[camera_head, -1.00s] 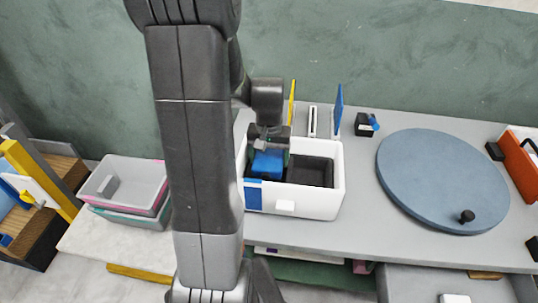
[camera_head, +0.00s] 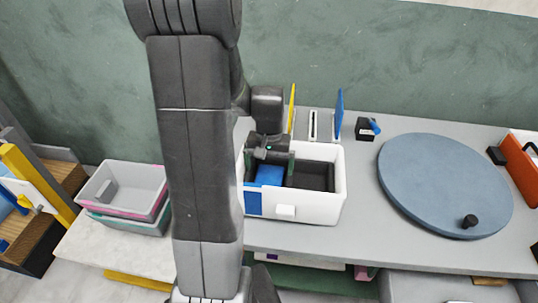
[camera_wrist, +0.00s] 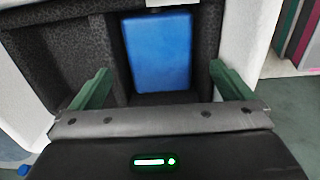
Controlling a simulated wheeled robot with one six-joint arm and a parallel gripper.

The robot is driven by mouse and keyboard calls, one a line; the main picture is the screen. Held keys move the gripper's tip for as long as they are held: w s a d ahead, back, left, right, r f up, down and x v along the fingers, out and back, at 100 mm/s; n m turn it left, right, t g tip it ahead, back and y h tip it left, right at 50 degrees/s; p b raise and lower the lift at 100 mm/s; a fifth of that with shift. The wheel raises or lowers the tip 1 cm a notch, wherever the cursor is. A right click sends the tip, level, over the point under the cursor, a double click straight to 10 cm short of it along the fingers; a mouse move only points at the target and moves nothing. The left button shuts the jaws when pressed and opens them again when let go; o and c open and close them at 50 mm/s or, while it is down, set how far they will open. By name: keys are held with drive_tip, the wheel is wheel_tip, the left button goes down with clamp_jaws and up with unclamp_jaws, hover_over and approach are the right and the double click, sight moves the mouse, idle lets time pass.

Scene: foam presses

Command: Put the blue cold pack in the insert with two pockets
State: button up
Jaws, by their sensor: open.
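The blue cold pack (camera_head: 270,175) lies in the left pocket of a dark foam insert (camera_head: 309,177) inside a white box (camera_head: 319,207). In the wrist view the cold pack (camera_wrist: 158,52) sits between the pocket's dark foam walls (camera_wrist: 65,50). The other pocket, on the right in the head view, looks empty. My gripper (camera_head: 270,152) is over the left pocket. In the wrist view its green fingers (camera_wrist: 161,85) are spread apart, one on each side, with gaps between them and the pack.
A round blue turntable (camera_head: 445,184) with a black knob stands to the right on the grey table. Yellow and blue upright panels (camera_head: 338,114) stand behind the box. Stacked grey and teal bins (camera_head: 122,192) are at the left. An orange-red case (camera_head: 522,158) is at the far right.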

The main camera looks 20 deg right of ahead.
wheel_tip(320, 180, up, 14)
drive_tip(key=shift+f, duration=0.2)
drive_tip(key=shift+f, duration=0.1)
idle(0.6)
wheel_tip(320, 180, down, 14)
drive_tip(key=shift+r, duration=0.15)
drive_tip(key=shift+r+p, duration=0.45)
drive_tip(key=shift+r, duration=0.05)
drive_tip(key=shift+r+p, duration=0.3)
drive_tip(key=shift+r, duration=0.15)
